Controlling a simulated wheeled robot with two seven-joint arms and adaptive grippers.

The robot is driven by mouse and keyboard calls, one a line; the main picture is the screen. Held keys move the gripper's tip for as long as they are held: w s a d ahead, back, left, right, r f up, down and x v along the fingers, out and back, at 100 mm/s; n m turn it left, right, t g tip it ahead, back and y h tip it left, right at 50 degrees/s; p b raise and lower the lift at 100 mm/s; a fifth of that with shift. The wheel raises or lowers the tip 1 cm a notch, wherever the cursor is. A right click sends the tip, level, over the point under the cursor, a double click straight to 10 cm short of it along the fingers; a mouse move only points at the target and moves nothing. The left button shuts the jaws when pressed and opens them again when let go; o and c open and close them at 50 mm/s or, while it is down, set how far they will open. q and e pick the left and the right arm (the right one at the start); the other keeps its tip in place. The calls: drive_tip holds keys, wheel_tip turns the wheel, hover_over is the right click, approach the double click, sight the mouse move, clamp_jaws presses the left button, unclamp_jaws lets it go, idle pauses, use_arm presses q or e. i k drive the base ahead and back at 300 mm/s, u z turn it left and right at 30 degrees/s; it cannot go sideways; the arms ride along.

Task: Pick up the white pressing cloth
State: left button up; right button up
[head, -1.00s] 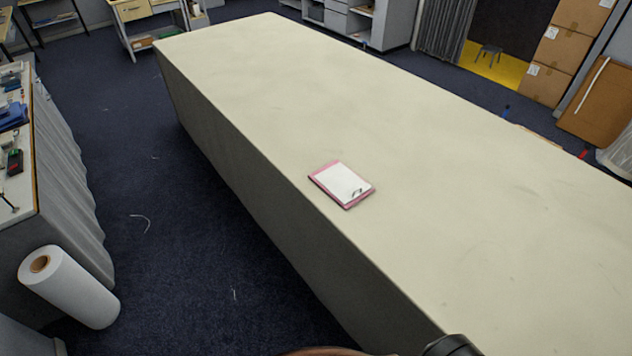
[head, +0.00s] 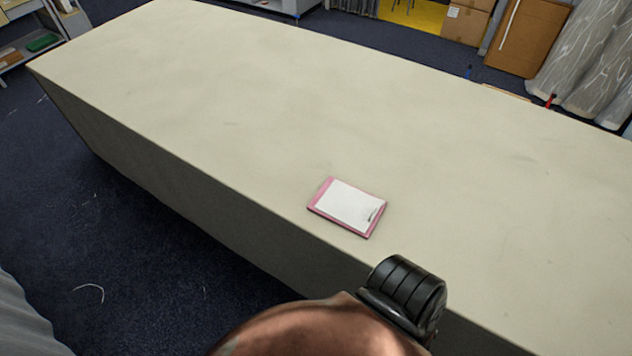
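A flat pink board (head: 321,203) lies on the long table, close to its front edge. A white rectangular sheet (head: 350,205) lies on the board and leaves a pink border showing. I cannot tell whether this sheet is the white pressing cloth; no other white cloth shows on the table. Neither of my grippers is in view. A copper and black part of my arm shows at the bottom, just below the board and apart from it.
The long pale cloth-covered table (head: 220,110) is otherwise clear. Grey curtains (head: 590,70) hang at the upper right, beside a brown board (head: 528,35) and boxes (head: 466,22).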

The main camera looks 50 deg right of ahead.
sight(357, 208)
drive_tip(key=i, duration=1)
drive_tip(key=z, duration=1.95)
